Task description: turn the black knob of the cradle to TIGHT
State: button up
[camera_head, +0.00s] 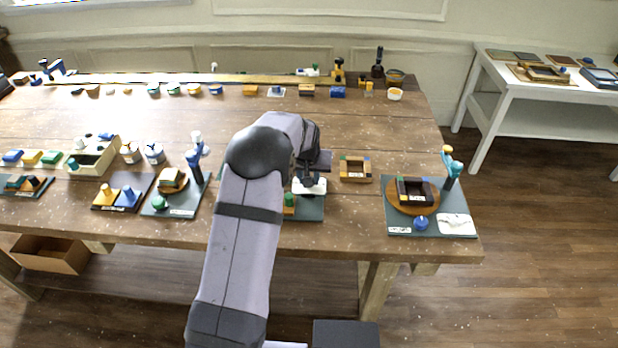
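My arm reaches over the front middle of the table, and my gripper (309,186) is low over a teal board (314,212). A small green and orange piece (289,204) shows on this board beside my arm. My arm and gripper cover most of the board. No black knob can be made out; I cannot tell whether it is hidden there. The fingertips are too small and covered to show whether they are open or shut. No TIGHT marking is readable.
A right board (389,231) bears a round wooden base, a dark frame (416,191), a blue knob (421,222) and a teal-handled post (451,165). A left board (190,207) has a green knob (159,202) and a blue-handled post (197,150). A wooden frame (356,169) lies between.

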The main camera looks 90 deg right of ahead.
jog(key=m+b, duration=0.1)
jog(key=m+g+b, duration=0.1)
jog(key=m+b, duration=0.1)
jog(key=m, duration=0.1)
jog(key=shift+w+d+f+g, duration=0.1)
jog(key=shift+w+f+g, duration=0.1)
jog(key=shift+w+g, duration=0.1)
jog(key=m+b, duration=0.1)
jog(key=m, duration=0.1)
jog(key=m+g+y+b, duration=0.1)
jog(key=m+b, duration=0.1)
jog(key=shift+w+d+r+m+g, duration=0.1)
jog(key=shift+w+d+m+g, duration=0.05)
jog(key=shift+m+g, duration=0.15)
jog(key=m, duration=0.1)
jog(key=m+y+p, duration=0.1)
jog(key=m, duration=0.1)
jog(key=shift+d+r+m+g+y, duration=0.1)
jog(key=shift+r+m+g+y, duration=0.1)
jog(key=shift+m+g+y, duration=0.15)
jog(key=m+y+p, duration=0.1)
jog(key=m+p, duration=0.2)
jog(key=shift+w+d, duration=0.1)
jog(key=shift+f+m, duration=0.1)
jog(key=shift+m, duration=0.25)
jog(key=o, duration=1)
jog(key=shift+o, duration=0.2)
